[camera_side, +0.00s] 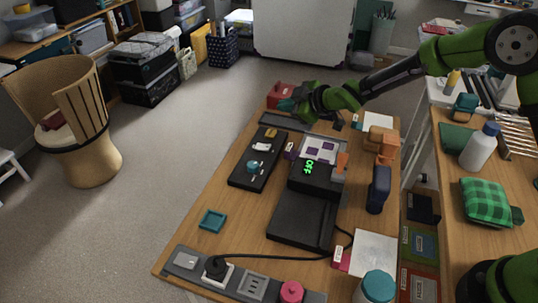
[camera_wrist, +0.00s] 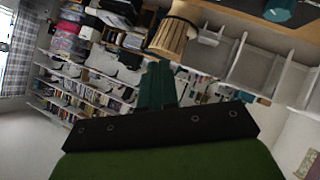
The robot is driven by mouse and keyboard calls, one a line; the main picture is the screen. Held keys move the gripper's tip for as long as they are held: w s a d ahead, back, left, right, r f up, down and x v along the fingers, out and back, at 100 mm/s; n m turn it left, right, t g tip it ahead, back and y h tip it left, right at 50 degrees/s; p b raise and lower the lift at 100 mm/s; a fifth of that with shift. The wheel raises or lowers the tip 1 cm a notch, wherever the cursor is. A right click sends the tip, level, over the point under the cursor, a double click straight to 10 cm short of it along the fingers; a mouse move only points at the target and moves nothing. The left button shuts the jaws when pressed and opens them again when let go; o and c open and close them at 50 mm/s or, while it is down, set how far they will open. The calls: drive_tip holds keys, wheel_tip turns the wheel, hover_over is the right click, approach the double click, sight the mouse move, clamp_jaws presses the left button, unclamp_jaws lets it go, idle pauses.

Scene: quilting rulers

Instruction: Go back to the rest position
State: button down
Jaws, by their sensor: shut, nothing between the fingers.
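My gripper (camera_side: 287,104) is raised over the far end of the wooden table (camera_side: 198,222), at the end of my green arm. In the wrist view my teal fingers (camera_wrist: 157,85) are together, with nothing between them. The wrist view is tilted and looks out across the room, not down at the table. In the side view a red object (camera_side: 280,93) shows right behind my gripper; I cannot tell whether they touch.
A second table at right holds a white bottle (camera_side: 480,147) and green checked cushion (camera_side: 485,201). The left floor is largely clear.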

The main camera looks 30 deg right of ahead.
drive_tip(key=s+d+r+m+g+h, duration=0.1)
drive_tip(key=s+d+r+m+h, duration=0.1)
drive_tip(key=s+d+r+m, duration=0.35)
drive_tip(key=s+d+r+m+h, duration=0.25)
drive_tip(key=s+d+r, duration=0.35)
drive_tip(key=s+r, duration=0.3)
drive_tip(key=s+f+m+g+y, duration=0.1)
drive_tip(key=s+m, duration=0.6)
drive_tip(key=s, duration=1.5)
drive_tip(key=shift+g+y, duration=0.65)
drive_tip(key=shift+g, duration=0.25)
